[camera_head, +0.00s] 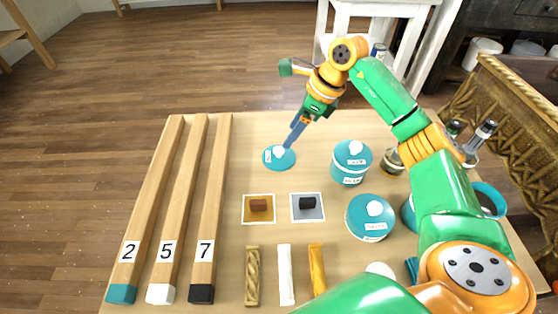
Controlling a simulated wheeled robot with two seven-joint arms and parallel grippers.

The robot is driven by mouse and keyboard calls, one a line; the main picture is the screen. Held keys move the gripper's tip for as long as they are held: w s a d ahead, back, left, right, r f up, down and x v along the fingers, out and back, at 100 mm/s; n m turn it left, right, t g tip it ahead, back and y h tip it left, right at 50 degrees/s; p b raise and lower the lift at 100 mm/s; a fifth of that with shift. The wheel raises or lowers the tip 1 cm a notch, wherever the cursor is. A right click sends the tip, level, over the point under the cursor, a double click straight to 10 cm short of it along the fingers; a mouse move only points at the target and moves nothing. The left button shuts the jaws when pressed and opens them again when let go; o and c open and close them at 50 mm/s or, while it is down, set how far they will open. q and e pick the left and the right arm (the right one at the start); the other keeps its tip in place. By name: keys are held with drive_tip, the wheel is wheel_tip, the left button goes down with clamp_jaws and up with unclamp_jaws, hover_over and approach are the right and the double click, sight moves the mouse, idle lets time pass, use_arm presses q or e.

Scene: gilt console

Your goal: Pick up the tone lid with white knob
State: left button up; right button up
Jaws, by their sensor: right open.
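A flat teal lid (274,162) lies on the table, with a small pale label on its left part and what looks like a white knob at the fingertips. My right gripper (293,144) reaches down to this lid from above, its blue fingers open and at the knob. The fingers partly hide the knob, and I cannot tell whether they touch it. Two teal canisters, one at the back (349,175) and one nearer (367,228), carry teal lids with white knobs. The label words are too small to read surely. My left gripper is not in view.
Three long wooden bars marked 2 (151,205), 5 (182,205) and 7 (213,205) lie at left. Two small square cards (258,220) (321,217) hold dark pieces. Several short strips (286,275) lie in front. Jars and bottles (482,137) stand at right, partly behind my arm.

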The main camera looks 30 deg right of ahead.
sight(281, 149)
drive_tip(key=x, duration=0.6)
drive_tip(key=shift+s+a+f, duration=0.2)
drive_tip(key=shift+a+f, duration=0.05)
drive_tip(key=shift+a, duration=0.2)
clamp_jaws()
